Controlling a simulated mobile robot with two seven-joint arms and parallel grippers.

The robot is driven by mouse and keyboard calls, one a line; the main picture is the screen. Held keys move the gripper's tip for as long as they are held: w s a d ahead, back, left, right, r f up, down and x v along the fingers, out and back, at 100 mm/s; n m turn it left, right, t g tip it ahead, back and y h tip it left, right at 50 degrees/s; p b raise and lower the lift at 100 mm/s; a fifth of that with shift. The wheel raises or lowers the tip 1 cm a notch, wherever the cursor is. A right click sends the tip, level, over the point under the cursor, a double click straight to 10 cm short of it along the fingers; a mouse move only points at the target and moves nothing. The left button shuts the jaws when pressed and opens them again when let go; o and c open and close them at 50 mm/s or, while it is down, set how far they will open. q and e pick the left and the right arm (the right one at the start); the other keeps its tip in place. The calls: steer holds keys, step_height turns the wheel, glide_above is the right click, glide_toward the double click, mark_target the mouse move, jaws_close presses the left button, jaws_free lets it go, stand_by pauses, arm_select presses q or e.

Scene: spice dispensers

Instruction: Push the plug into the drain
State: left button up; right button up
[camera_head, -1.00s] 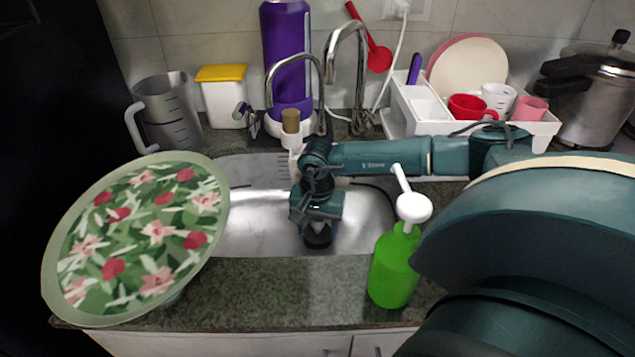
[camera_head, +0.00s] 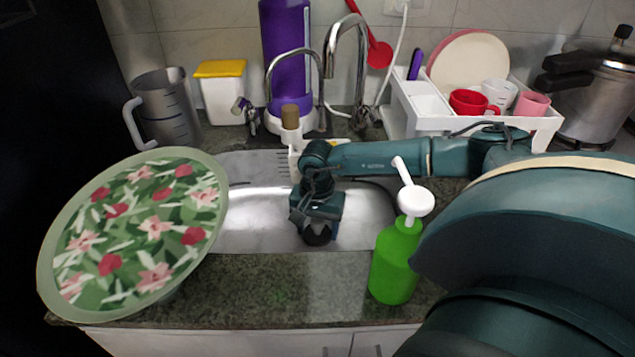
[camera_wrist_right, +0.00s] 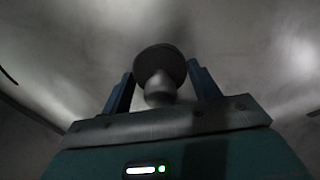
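The plug, a dark disc with a lighter grey knob (camera_wrist_right: 160,86), shows in the right wrist view between my right fingers. In the head view a dark round shape (camera_head: 317,236) at the lower end of my right gripper (camera_head: 318,222) may be the plug. The right gripper points down into the steel sink (camera_head: 262,226). Its two blue fingers stand apart on either side of the knob, with gaps visible beside it. The drain is not clearly visible; I cannot tell whether the plug sits in it. My left gripper is not in view.
A green soap bottle (camera_head: 394,265) stands on the front counter beside my right arm. A floral plate (camera_head: 135,235) is at the left. The faucet (camera_head: 331,62), a purple bottle (camera_head: 287,60) and a white dish rack (camera_head: 425,108) stand behind the sink.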

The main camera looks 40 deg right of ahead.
steer(key=o, duration=0.5)
steer(key=shift+c, duration=0.2)
step_height(320, 180, up, 13)
stand_by(0.3)
steer(key=shift+r, duration=0.1)
